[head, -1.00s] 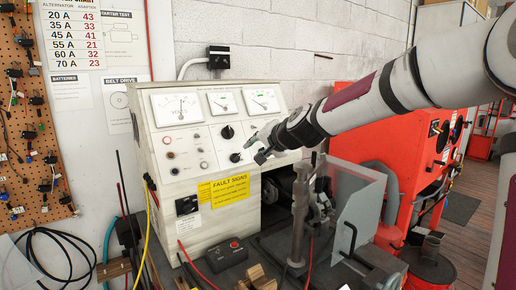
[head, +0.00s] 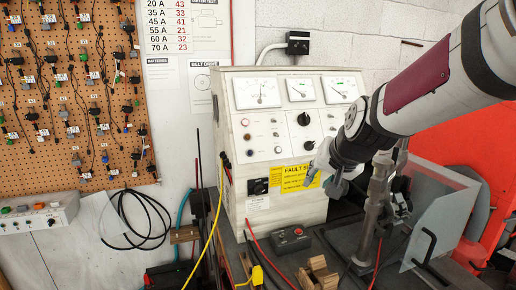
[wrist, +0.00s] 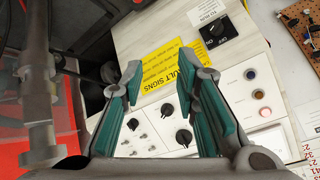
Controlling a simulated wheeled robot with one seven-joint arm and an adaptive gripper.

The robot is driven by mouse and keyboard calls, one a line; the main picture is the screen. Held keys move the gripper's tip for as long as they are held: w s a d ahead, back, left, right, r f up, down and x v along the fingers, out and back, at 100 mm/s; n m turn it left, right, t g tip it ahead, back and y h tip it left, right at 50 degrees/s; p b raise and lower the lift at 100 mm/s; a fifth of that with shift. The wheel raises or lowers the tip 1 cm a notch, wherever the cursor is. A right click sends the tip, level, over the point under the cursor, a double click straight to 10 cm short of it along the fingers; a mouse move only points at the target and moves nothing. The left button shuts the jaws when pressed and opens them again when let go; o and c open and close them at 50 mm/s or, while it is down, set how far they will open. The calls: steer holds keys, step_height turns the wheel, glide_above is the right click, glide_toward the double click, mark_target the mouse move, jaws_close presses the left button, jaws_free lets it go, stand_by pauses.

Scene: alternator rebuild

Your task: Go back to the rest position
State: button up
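My gripper (head: 330,178) is in front of the lower right of the white test bench panel (head: 236,150), near the yellow fault signs label (head: 290,177). In the wrist view my gripper (wrist: 160,85) has its two teal-lined fingers spread well apart with nothing between them. Behind the fingers, the wrist view shows black knobs (wrist: 184,137) on the panel and the yellow label (wrist: 165,62). My arm reaches in from the upper right of the head view. It hides part of the panel's right side.
A metal post (head: 376,205) and a clear guard (head: 440,215) stand close to my gripper on the dark bench. A red machine (head: 470,140) is at right. A pegboard (head: 80,100) hangs at left.

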steer(key=s+d+n+g, duration=0.1)
steer(key=s+d+n, duration=0.1)
steer(key=s, duration=1.3)
steer(key=s+d+n+g+h, duration=0.1)
steer(key=s+d+g, duration=0.1)
steer(key=s, duration=1.3)
steer(key=shift+s+f+n, duration=0.15)
steer(key=shift+f+n, duration=0.25)
